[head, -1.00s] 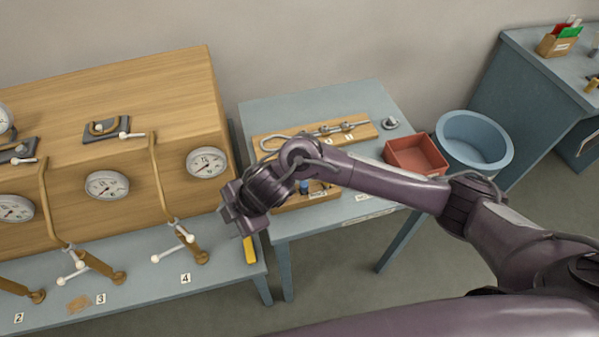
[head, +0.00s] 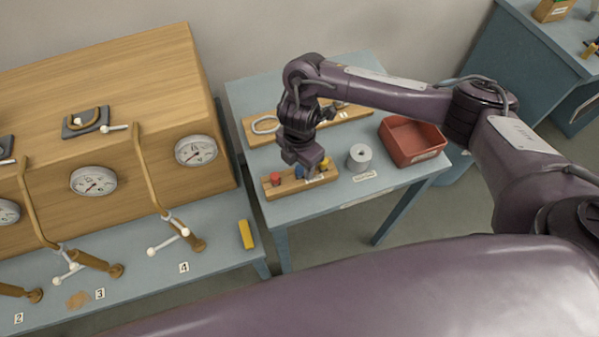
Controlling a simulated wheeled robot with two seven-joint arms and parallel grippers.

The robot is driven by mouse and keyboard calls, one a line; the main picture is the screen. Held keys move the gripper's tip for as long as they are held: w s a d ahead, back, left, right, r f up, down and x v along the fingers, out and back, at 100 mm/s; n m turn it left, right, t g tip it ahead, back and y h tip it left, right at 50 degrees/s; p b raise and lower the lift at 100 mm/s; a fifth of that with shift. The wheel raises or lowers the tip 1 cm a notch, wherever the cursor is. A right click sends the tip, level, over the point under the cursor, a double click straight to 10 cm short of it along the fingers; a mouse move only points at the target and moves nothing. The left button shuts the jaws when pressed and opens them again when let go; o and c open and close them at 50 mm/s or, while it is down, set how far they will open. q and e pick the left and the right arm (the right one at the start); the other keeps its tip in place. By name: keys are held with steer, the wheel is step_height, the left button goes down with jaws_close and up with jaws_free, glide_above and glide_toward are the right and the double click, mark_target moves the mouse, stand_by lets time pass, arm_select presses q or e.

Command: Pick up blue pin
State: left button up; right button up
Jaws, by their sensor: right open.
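The blue pin (head: 299,172) stands in a low wooden rack (head: 272,191) on the small blue-grey table, with a red pin (head: 275,179) to its left and a yellow pin (head: 325,164) to its right. My right gripper (head: 305,172) is open, pointing down right over the blue pin and partly covering it. I cannot tell whether the fingers are around the pin or just above it. My left gripper is not in view.
A grey cylinder (head: 359,158) and a red tray (head: 413,141) stand right of the rack. Behind, a wooden board (head: 253,130) with metal hardware is partly hidden by my arm. The wooden gauge box (head: 120,100) stands on the left bench.

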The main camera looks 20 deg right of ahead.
steer(key=shift+f, duration=1.2)
jaws_close()
